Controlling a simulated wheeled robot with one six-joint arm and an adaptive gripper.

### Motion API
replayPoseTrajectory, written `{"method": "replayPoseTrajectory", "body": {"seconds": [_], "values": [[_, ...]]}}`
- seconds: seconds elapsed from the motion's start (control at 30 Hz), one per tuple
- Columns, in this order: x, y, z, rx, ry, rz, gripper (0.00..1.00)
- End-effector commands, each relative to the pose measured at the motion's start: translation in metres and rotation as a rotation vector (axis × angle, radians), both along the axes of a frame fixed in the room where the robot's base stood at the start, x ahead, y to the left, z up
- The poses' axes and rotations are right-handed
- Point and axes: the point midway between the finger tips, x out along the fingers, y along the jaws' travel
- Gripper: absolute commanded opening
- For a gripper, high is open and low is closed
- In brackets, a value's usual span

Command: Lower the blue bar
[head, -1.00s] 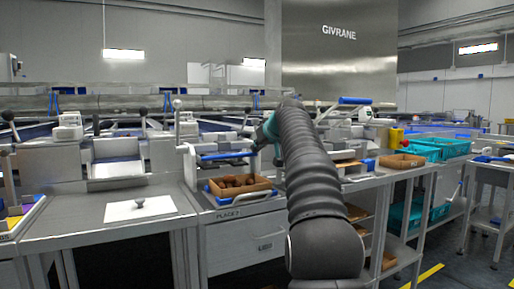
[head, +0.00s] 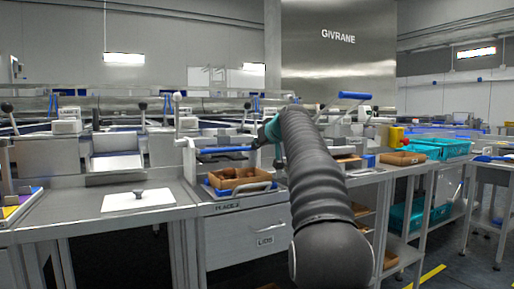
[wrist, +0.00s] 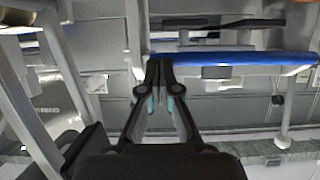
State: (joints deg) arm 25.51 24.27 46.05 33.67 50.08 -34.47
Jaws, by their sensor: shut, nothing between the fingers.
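A blue bar (head: 226,150) spans level above a brown box (head: 238,177) of dark dates at the front bench. In the wrist view the blue bar (wrist: 240,58) runs sideways just beyond my fingertips. My gripper (wrist: 160,64) is shut and empty, its fingertips close to the bar's left part; whether they touch it I cannot tell. In the head view my teal-marked gripper is near the bar's right end, and its fingertips are mostly hidden by my arm. Another blue bar (head: 354,95) stands raised on a frame farther right.
A white board with a dark knob (head: 138,200) lies on the bench left of the box. Levers and grey housings line the back. Teal crates (head: 446,148) and a brown tray (head: 403,158) stand at the right. Below is a drawer marked LIDS (head: 265,240).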

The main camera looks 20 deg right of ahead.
Motion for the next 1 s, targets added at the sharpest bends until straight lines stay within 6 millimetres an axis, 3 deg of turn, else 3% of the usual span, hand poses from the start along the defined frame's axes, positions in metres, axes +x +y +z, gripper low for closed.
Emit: {"method": "replayPoseTrajectory", "body": {"seconds": [1.0], "values": [[0.001, 0.000, -0.037, 0.000, 0.003, 0.001, 0.00]]}}
